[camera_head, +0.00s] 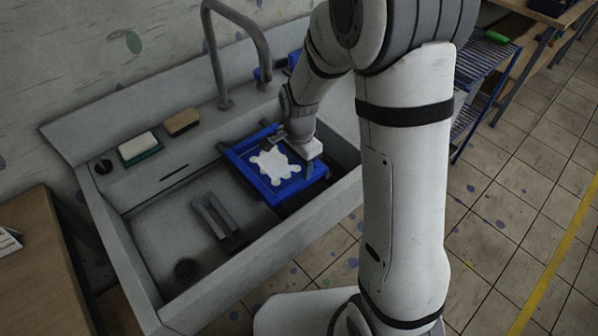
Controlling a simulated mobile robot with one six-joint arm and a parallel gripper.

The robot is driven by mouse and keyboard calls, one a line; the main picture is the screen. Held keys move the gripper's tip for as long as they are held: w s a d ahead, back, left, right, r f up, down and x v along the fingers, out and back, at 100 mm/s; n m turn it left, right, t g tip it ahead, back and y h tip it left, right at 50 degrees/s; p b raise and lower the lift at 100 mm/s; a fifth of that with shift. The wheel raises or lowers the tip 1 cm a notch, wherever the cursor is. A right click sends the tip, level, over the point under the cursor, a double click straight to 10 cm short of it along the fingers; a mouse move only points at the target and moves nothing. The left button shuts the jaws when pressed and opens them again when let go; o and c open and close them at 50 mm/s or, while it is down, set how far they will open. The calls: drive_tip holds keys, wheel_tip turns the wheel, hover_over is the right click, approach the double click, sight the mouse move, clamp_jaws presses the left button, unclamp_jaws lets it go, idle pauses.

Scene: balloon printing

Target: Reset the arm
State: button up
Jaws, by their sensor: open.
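My gripper (310,167) is at the right end of a blue frame (236,160) in the sink, and it is open. My arm reaches in from the right and covers part of the frame's right side. The frame holds a blue panel with a white splat-shaped patch (275,165) in its middle. Whether the fingers touch the frame cannot be told at this size.
The grey sink (160,215) has a tall faucet (222,75) behind it. A sponge-like block on a green base (139,147) and a brown block (182,122) sit on its ledge. A wooden table (40,250) stands left, a blue rack (485,60) right. Tiled floor is open at right.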

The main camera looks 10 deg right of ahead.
drive_tip(key=shift+r, duration=0.55)
drive_tip(key=s+d+r+n+t, duration=0.1)
drive_tip(key=s+d+r+n, duration=0.3)
drive_tip(key=s+r, duration=0.4)
drive_tip(key=s+d+r+n+t, duration=0.2)
drive_tip(key=s+d+r+n, duration=0.3)
drive_tip(key=s+r+n, duration=0.2)
drive_tip(key=shift+s+d+r, duration=0.15)
drive_tip(key=shift+s+r, duration=0.6)
drive_tip(key=shift+s, duration=0.25)
